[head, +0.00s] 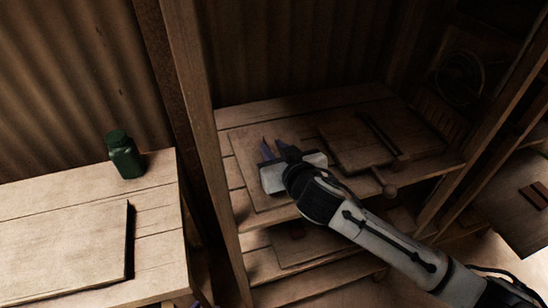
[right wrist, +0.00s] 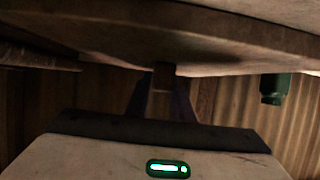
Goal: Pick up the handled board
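A thick brown board (head: 345,150) with a raised bar across it and a round knob at its front edge lies on the upper shelf in the head view; it looks like the handled board. My right gripper (head: 277,150) is to its left, above a flatter board (head: 243,150), apart from the handled board. Its two purple-dark fingers are apart, with a gap between them. In the right wrist view the fingers (right wrist: 162,100) also stand apart; a small brown block shows between or beyond them, and I cannot tell whether it touches them. My left gripper is not in view.
A wooden table (head: 60,205) at left carries a green bottle (head: 125,158) and a flat slab (head: 75,250). The bottle also shows in the right wrist view (right wrist: 273,88). A wooden post (head: 200,130) stands between table and shelf. A lower shelf (head: 310,285) lies beneath.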

